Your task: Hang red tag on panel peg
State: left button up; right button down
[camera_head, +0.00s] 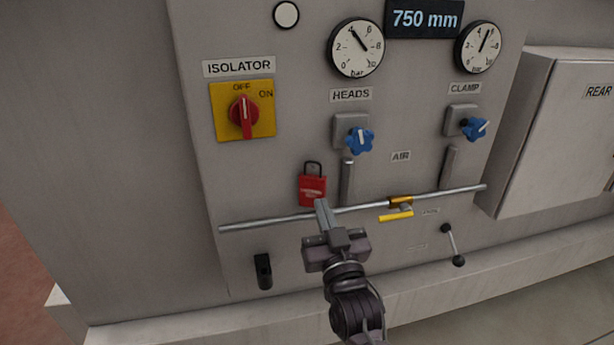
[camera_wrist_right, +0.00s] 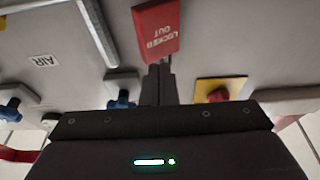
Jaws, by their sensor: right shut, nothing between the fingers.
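The red tag (camera_head: 312,191), with a dark loop at its top, is upright against the grey panel, below the isolator switch and just above the long metal rail. In the right wrist view the red tag (camera_wrist_right: 157,29) shows "LOCKED OUT" upside down, just beyond the fingertips. My right gripper (camera_head: 321,204) is shut and empty, its fingertips at the tag's lower edge; I cannot tell if they touch it. The fingers also show in the right wrist view (camera_wrist_right: 158,68). No bare peg stands out; whether one is inside the loop I cannot tell. My left gripper is out of view.
The metal rail (camera_head: 270,222) crosses the panel behind my right gripper. The red isolator knob (camera_head: 244,116) is up left. Blue knobs (camera_head: 359,141) (camera_head: 475,129), a yellow lever (camera_head: 396,216) and a black-ended crank (camera_head: 453,246) stick out to the right. A black handle (camera_head: 263,271) is low left.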

jog(key=shift+w+a+b, duration=0.15)
jog(key=shift+w+a, duration=0.15)
jog(key=shift+w, duration=0.65)
jog(key=shift+w+a+b, duration=0.15)
jog(key=shift+w+a, duration=0.15)
jog(key=shift+w, duration=0.6)
jog(key=shift+s+d+p, duration=0.25)
jog(key=shift+s+p, duration=0.15)
jog(key=shift+s, duration=0.35)
jog(key=shift+s+d+p, duration=0.25)
jog(key=shift+s+p, duration=0.1)
jog(key=shift+s, duration=0.4)
dwell(1.6)
jog(key=p, duration=0.2)
send_near(314, 188)
jog(key=shift+s+d+r, duration=0.6)
jog(key=shift+s+r, duration=0.45)
jog(key=shift+s, duration=0.65)
